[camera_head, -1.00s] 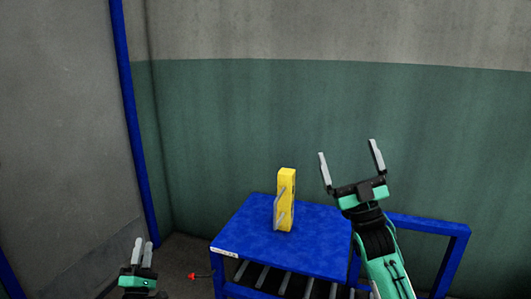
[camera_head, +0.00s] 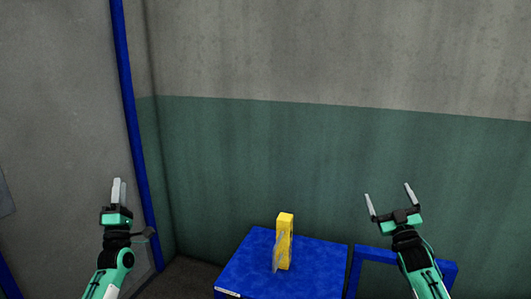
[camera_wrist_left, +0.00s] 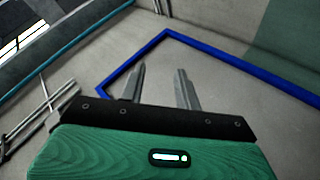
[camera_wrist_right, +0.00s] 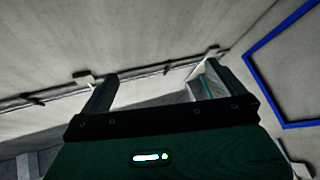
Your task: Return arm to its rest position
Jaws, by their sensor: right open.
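My left gripper (camera_head: 118,191) is raised at the left of the head view, pointing up in front of the grey wall. Its fingers stand a small gap apart with nothing between them, as the left wrist view (camera_wrist_left: 160,85) also shows. My right gripper (camera_head: 389,194) is raised at the right, in front of the green wall band. Its fingers are wide apart and empty, also in the right wrist view (camera_wrist_right: 158,85). Both grippers are clear of the table and touch nothing visible.
A yellow block (camera_head: 285,240) with a grey bar at its side stands upright on a blue table (camera_head: 243,262), between the arms. A blue frame (camera_head: 375,255) is beside the table, behind my right forearm. A blue post (camera_head: 130,100) runs up the left wall. The space above the table is free.

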